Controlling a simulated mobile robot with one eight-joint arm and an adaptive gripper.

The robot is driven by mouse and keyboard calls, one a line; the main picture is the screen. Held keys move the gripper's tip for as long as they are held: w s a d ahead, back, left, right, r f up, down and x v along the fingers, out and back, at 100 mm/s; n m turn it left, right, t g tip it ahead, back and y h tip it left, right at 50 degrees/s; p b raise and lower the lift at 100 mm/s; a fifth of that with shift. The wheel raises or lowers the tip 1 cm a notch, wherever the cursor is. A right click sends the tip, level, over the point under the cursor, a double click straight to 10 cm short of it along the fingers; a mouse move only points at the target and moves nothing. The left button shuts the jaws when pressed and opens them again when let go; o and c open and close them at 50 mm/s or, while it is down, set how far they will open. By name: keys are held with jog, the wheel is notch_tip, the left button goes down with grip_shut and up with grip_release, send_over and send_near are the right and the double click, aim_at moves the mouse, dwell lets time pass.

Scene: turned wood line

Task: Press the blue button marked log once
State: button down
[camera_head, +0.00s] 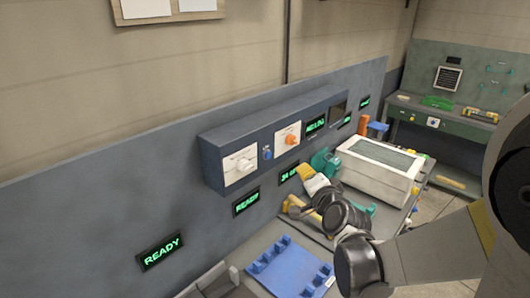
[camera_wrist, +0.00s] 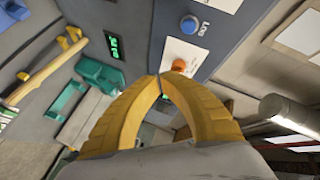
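The blue button (camera_head: 267,153) sits on the front of the long grey wall panel (camera_head: 215,167), between a white knob and an orange knob. In the wrist view the blue button (camera_wrist: 188,25) shows near the top, beside an upside-down "LOG" label. My gripper (camera_wrist: 160,77) has yellow fingers whose tips meet with nothing visible between them. In the wrist view the tips lie below the button and over the orange knob's plate, apart from the button. In the head view my gripper (camera_head: 304,170) is in front of the panel, lower and to the right of the button.
The orange knob (camera_head: 292,140) and white knob (camera_head: 244,164) flank the button. Green displays such as the READY sign (camera_head: 160,251) are on the wall. Below are a blue rack (camera_head: 288,267), a teal tool (camera_wrist: 102,75) and a white-framed box (camera_head: 382,165).

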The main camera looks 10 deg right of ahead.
jog(key=shift+w+a, duration=0.1)
jog(key=shift+w, duration=0.05)
send_near(273, 154)
jog(key=w+d+f, duration=0.1)
jog(key=w+d, duration=0.1)
jog(key=w, duration=0.1)
jog(key=shift+w+a+f, duration=0.2)
jog(key=shift+w+a, duration=0.4)
jog(key=shift+w, duration=0.2)
dwell(0.9)
jog(key=shift+w+a, duration=0.25)
jog(key=shift+w, duration=0.1)
jog(key=shift+w+a+b, duration=0.2)
jog(key=shift+w+b, duration=0.1)
jog(key=shift+b, duration=0.1)
dwell(0.5)
jog(key=shift+s, duration=0.1)
jog(key=shift+s+d, duration=0.45)
jog(key=shift+s, duration=0.15)
dwell(0.3)
